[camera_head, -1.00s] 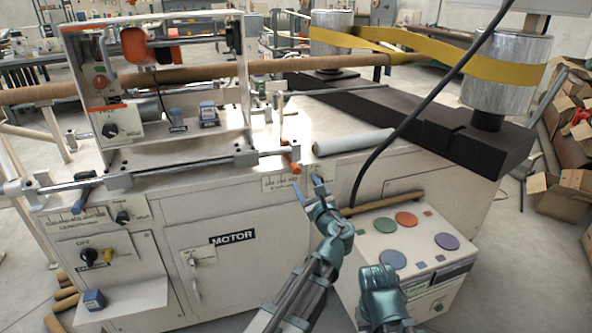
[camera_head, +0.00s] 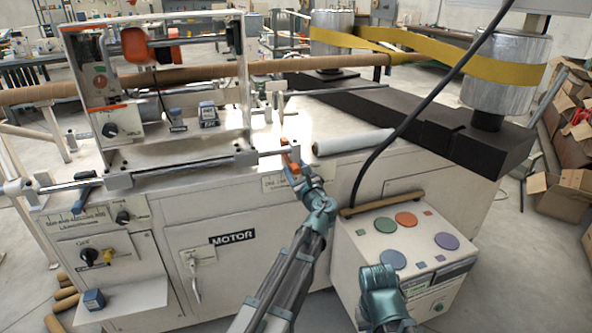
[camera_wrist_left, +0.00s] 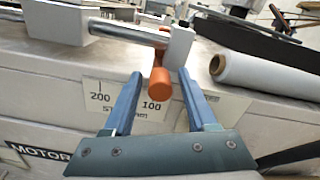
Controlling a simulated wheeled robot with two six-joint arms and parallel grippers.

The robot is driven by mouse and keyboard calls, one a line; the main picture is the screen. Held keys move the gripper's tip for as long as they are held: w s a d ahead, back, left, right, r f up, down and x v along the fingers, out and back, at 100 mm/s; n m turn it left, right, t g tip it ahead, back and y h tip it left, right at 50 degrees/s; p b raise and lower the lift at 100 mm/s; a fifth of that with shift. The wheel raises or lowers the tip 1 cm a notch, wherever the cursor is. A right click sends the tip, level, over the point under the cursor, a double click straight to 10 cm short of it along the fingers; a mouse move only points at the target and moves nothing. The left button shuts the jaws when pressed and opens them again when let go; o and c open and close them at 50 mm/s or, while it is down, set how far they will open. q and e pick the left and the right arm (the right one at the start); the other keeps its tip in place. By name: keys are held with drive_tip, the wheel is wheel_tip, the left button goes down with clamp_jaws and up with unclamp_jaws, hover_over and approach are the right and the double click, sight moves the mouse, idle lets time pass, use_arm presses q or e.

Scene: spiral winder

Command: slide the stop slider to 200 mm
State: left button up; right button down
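The stop slider's orange handle (camera_head: 289,150) sits at the right end of the metal rod on the front of the machine. In the left wrist view the orange handle (camera_wrist_left: 160,88) hangs by a pale block (camera_wrist_left: 179,45). Behind it is a scale plate (camera_wrist_left: 98,97) reading 200 on the left and 100 on the right; the handle is near the 100 end. My left gripper (camera_wrist_left: 160,76) is open, one blue finger on each side of the handle, with visible gaps. It hides part of the plate in the head view (camera_head: 293,168). My right gripper (camera_head: 382,290) is low, its fingers unclear.
A pale roll (camera_head: 352,143) lies on the machine top, right of the handle. A black cable (camera_head: 400,130) hangs in front.

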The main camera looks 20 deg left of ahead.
use_arm(q)
clamp_jaws()
idle(1.2)
